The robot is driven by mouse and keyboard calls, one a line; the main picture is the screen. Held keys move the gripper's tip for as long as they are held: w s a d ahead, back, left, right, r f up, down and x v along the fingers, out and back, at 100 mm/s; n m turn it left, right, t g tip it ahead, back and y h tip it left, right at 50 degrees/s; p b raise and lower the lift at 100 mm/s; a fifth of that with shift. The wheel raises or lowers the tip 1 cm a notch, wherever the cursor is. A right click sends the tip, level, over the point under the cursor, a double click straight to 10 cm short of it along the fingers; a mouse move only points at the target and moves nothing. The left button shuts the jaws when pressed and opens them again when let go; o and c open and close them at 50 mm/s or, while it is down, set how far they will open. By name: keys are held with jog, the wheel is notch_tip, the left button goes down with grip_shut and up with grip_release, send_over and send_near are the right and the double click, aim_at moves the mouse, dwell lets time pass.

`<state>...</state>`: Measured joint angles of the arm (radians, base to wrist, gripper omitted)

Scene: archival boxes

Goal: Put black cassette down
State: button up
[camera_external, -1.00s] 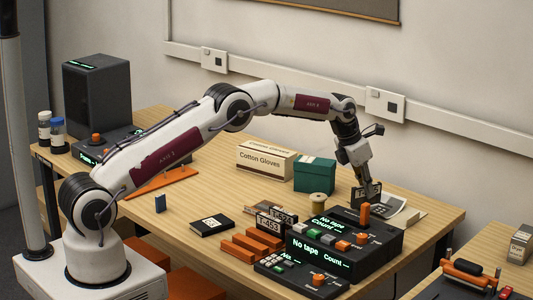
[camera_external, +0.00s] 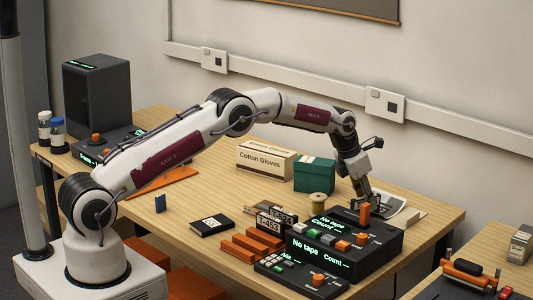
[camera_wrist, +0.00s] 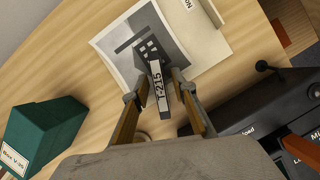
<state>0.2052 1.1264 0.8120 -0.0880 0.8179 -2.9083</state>
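The black cassette (camera_wrist: 157,90) has a white label reading T-215. In the wrist view it stands between my fingertips, over the lower part of a printed grey photo (camera_wrist: 120,45). My gripper (camera_wrist: 154,85) has its fingers on either side of it, with gaps showing between each fingertip and the cassette. In the external view my gripper (camera_external: 366,190) is low at the back right of the table, behind the black tape device (camera_external: 350,262). The orange lever and device hide most of the cassette there, and its underside contact is hard to see.
A green box (camera_external: 315,175) and a Cotton Gloves box (camera_external: 265,160) stand left of my gripper. A thread spool (camera_external: 318,200) is nearby. Cassettes labelled T-453 (camera_external: 268,224) and another stand by orange racks. The black device is close on the right in the wrist view.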

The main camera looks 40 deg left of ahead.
jog(key=shift+r, duration=0.15)
jog(key=v, duration=1.2)
dwell(0.6)
jog(key=shift+a+r, duration=0.1)
dwell(0.5)
jog(key=s+a+r+m, duration=0.5)
jog(key=s+r+m, duration=0.3)
jog(key=s+r, duration=0.3)
jog(key=s+a+r+m, duration=0.6)
jog(key=s+r+m, duration=0.2)
jog(key=s, duration=0.5)
jog(key=s+a+f+m, duration=0.2)
jog(key=s+m, duration=0.5)
jog(key=s, duration=0.6)
jog(key=s+a+f+m+t+y, duration=0.1)
jog(key=s+a+f+m, duration=0.2)
jog(key=s+m, duration=0.5)
jog(key=s, duration=0.6)
jog(key=shift+s+m+y, duration=0.15)
jog(key=shift+m+y, duration=0.15)
